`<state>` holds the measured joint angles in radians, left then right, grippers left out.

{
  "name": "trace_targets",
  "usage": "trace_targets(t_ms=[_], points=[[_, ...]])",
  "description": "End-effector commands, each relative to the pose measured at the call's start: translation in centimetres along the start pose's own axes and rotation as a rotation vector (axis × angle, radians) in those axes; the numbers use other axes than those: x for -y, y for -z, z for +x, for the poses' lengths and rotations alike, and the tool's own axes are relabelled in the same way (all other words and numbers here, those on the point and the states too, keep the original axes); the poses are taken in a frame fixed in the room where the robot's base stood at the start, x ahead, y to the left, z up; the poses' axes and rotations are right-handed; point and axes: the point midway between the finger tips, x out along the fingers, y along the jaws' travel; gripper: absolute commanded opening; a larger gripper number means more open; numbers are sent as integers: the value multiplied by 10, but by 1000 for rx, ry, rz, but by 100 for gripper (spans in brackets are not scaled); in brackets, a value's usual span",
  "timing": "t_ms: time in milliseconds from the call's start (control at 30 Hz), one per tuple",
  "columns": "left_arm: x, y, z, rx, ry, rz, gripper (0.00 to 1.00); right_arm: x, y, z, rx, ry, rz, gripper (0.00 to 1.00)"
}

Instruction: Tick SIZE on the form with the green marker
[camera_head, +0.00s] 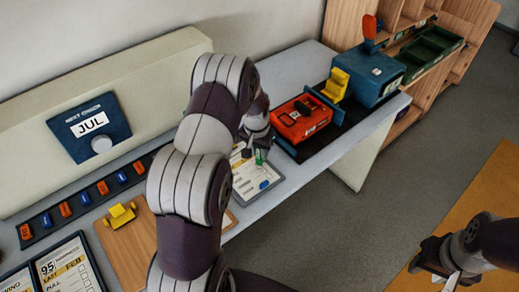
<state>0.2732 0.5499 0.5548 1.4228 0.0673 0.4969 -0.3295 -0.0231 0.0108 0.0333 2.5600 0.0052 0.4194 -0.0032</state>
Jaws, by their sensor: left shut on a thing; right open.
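The form (246,187) is a white sheet with printed lines and yellow marks, lying on the table and partly hidden behind my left arm. My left gripper (256,148) is over the upper part of the form, shut on the green marker (260,157). Only a short green piece of the marker shows below the fingers. I cannot tell whether its tip touches the paper. The SIZE line is too small to read. My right gripper (447,278) is open and empty, away from the table at the lower right.
An orange-red case (300,118) stands right of the form, beside a blue box (368,75) with a yellow piece. A strip of red and blue pieces (92,195) and a yellow object (120,215) lie left.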

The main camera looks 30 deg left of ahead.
Motion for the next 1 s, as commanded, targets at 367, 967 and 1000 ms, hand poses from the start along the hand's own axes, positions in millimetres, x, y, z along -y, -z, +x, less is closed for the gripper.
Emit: trace_targets(t_ms=[367,967,1000], points=[[0,0,4,0,0,0,3,0,0,3,0,0,0,43],[0,-1,8,0,0,0,3,0,-1,5,0,0,0,43],[0,-1,8,0,0,0,3,0,0,4,0,0,0,43]])
